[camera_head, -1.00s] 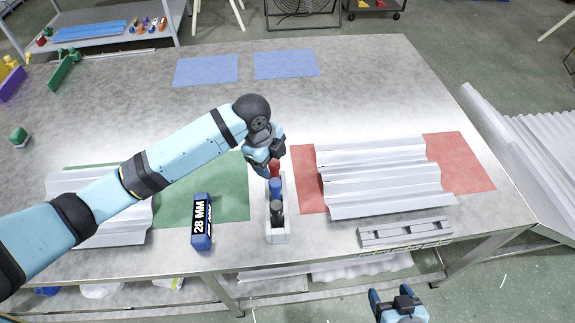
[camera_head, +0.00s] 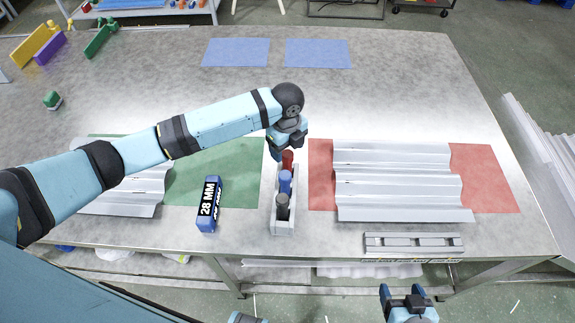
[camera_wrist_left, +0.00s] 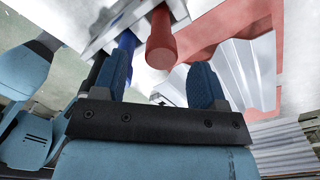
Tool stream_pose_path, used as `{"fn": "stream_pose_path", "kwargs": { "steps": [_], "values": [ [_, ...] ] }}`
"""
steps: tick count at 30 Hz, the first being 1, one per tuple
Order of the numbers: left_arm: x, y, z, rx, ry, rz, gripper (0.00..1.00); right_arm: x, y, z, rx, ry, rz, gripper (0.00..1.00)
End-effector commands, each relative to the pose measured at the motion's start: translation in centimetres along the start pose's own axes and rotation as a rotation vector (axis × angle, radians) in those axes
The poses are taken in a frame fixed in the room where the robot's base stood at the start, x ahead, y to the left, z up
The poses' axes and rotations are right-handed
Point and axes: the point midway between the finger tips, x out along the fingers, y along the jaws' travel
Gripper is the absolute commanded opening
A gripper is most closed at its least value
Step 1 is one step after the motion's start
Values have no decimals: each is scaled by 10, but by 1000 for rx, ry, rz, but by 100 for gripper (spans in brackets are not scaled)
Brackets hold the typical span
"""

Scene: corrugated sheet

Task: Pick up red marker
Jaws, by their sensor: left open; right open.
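The red marker (camera_head: 288,157) stands in the far end of a light grey holder (camera_head: 283,228), behind the blue marker (camera_head: 285,182) and the black marker (camera_head: 282,205). In the left wrist view the red marker (camera_wrist_left: 161,45) shows end-on between and beyond the two blue fingers. My left gripper (camera_head: 277,151) is open at the red marker, at the holder's far end; its fingers (camera_wrist_left: 160,75) show gaps to the marker. The blue marker (camera_wrist_left: 125,45) is close by the left finger in that view. My right gripper (camera_head: 402,291) is open and empty, in front of the table's near edge.
Corrugated sheets lie on a red mat (camera_head: 489,178) at right and a green mat (camera_head: 238,165) at left. A blue 28 MM block (camera_head: 209,205) stands left of the holder. A grey slotted bar (camera_head: 413,243) lies near the front edge.

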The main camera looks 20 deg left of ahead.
Motion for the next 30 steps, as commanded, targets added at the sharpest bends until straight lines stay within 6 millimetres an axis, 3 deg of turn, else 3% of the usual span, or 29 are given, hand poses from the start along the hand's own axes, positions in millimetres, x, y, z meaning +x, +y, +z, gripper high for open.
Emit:
{"fn": "stream_pose_path", "kwargs": {
  "steps": [12, 20, 23, 27, 30],
  "values": [
    [50, -1, -4, -1, 1, 1, 66, -5, 4, -9, -5, 3, 7, 72],
    [53, -1, -4, 0, 0, -1, 66, -5, 4, -8, -5, 2, 7, 72],
    [53, -1, -4, 0, 0, -1, 47, -5, 4, -7, -5, 1, 7, 72],
    [53, -1, -4, 0, 0, -1, 15, -5, 4, -7, -5, 0, 6, 72],
    [53, -1, -3, 0, 0, -1, 12, -5, 3, -7, -5, 0, 5, 72]
  ]
}}
